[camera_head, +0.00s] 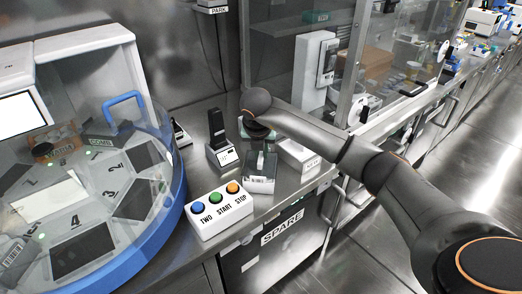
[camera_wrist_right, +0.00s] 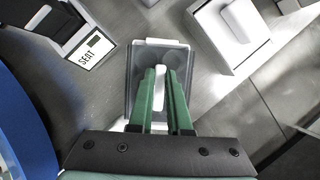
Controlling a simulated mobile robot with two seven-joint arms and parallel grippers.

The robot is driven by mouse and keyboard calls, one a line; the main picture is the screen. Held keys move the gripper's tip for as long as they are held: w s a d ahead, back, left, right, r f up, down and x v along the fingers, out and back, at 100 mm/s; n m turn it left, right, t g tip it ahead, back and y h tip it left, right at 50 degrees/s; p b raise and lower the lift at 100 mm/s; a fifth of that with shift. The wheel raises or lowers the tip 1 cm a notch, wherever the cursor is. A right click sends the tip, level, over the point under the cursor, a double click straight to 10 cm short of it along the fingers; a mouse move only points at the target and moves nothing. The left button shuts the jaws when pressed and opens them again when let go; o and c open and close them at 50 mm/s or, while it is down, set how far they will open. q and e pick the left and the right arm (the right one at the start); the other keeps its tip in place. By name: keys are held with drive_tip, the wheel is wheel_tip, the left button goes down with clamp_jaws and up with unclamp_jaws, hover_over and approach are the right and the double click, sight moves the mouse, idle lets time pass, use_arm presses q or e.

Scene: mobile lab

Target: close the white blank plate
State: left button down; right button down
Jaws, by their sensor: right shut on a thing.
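My right gripper (camera_head: 262,148) points down over the bench, and its green fingers (camera_wrist_right: 165,98) are shut on an upright white grip piece. That piece stands at the middle of a clear, grey-tinted rectangular lid-like cover (camera_head: 260,180), also in the right wrist view (camera_wrist_right: 140,80). A white edge shows along the cover's far side in the wrist view. I cannot tell whether a plate is under it or whether it touches the bench. A white rectangular block (camera_head: 298,154) with a label is beside it, also in the wrist view (camera_wrist_right: 213,40). My left gripper is not in view.
A small dark stand labelled SEAT (camera_wrist_right: 88,52) is left of the cover, also in the head view (camera_head: 221,152). A white button box (camera_head: 218,210) is in front. A round blue-rimmed machine (camera_head: 174,190) is at left; a glass enclosure (camera_head: 300,60) is behind.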

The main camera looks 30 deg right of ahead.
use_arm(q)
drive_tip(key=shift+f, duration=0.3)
use_arm(e)
drive_tip(key=shift+f, duration=0.4)
drive_tip(key=c, duration=0.8)
unclamp_jaws()
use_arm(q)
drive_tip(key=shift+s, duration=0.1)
use_arm(e)
drive_tip(key=shift+v, duration=0.85)
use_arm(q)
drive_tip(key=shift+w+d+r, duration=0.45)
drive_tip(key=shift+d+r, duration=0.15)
use_arm(e)
drive_tip(key=v, duration=1)
drive_tip(key=shift+s+a+r, duration=0.1)
drive_tip(key=shift+r, duration=0.3)
